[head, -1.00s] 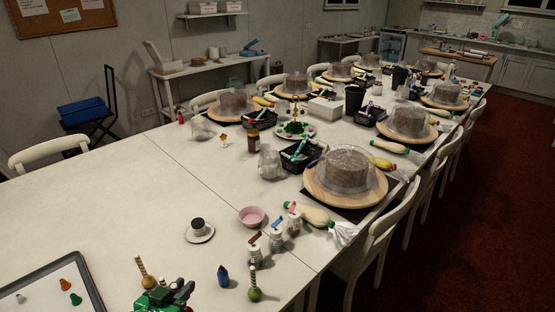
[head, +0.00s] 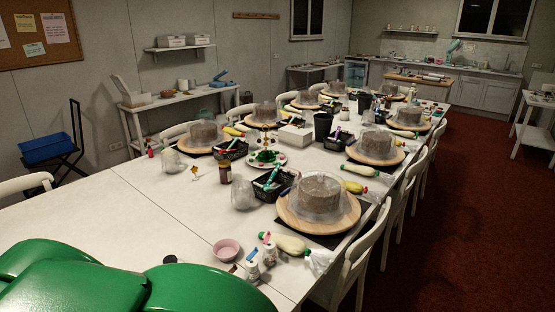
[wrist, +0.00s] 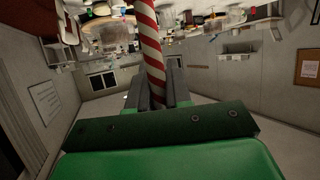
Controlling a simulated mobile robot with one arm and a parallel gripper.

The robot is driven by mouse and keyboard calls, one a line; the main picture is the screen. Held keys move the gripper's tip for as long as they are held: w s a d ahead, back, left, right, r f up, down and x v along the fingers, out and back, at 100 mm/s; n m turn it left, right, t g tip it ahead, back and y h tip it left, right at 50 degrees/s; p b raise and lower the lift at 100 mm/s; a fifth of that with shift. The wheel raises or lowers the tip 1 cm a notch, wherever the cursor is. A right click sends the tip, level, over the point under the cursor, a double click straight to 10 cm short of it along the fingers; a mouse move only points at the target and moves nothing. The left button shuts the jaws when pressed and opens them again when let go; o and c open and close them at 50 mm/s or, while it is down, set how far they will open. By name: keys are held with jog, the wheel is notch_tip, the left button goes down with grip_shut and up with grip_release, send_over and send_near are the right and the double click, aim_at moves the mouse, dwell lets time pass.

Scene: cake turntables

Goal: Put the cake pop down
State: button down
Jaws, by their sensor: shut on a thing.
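In the wrist view my gripper (wrist: 156,88) is shut on a red-and-white striped stick (wrist: 149,40), which I take to be the cake pop's stick. The stick runs from between the jaws to the picture's top edge. The ball of the cake pop does not show. The wrist picture is upside down, with the table at its top. In the head view my green arm fills the lower left, and my gripper and the cake pop are not in sight there.
The long white table (head: 160,205) has bare room at its near left. A pink bowl (head: 227,250), small white bottles (head: 252,267), a piping bag (head: 291,244) and a covered cake on a wooden turntable (head: 352,212) stand to the right. A black basket (head: 262,187) lies behind.

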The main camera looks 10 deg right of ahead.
jog(key=w+d+m+g+h, duration=0.1)
jog(key=w+d+m+h, duration=0.15)
jog(key=w, duration=0.85)
jog(key=w+d+m+g+h, duration=0.1)
jog(key=w+d+m, duration=0.15)
jog(key=w, duration=0.85)
jog(key=w+d+m+g+h, duration=0.3)
jog(key=w+d, duration=1.3)
jog(key=d, duration=0.1)
jog(key=w+a+f, duration=0.2)
jog(key=w+f, duration=0.4)
jog(key=f, duration=0.3)
jog(key=w+a+f, duration=0.1)
jog(key=w+f, duration=0.6)
jog(key=f, duration=0.1)
jog(key=shift+a+f, duration=0.35)
jog(key=shift+f, duration=0.05)
jog(key=shift+w+f, duration=0.1)
jog(key=shift+f, duration=0.1)
jog(key=c, duration=1.1)
grip_release()
